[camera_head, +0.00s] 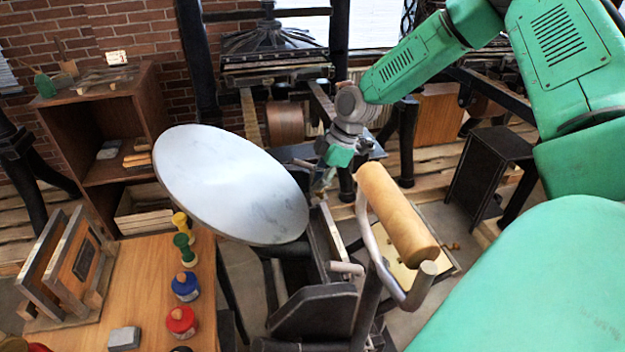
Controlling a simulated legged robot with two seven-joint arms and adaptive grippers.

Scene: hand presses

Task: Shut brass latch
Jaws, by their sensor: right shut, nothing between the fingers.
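The hand press stands in the middle, with a large grey round disc (230,185), a tan roller (397,215) and a curved grey handle (380,265). A small brass-coloured piece (452,247) shows at the right edge of the flat bed (408,281) behind the roller. It is too small to tell whether it is the latch, or how it stands. My right gripper (324,183) reaches in from the upper right and points down between the disc and the roller. Its fingers are shut and empty. Whatever is just below the fingertips is hard to make out. My left gripper is out of view.
A wooden table (140,285) at lower left bears a wooden rack (75,265) and several coloured ink pots, including a red one (181,321). A brown shelf (105,125) stands behind it. Another press (275,65) stands at the back. A dark stand (490,170) is at right.

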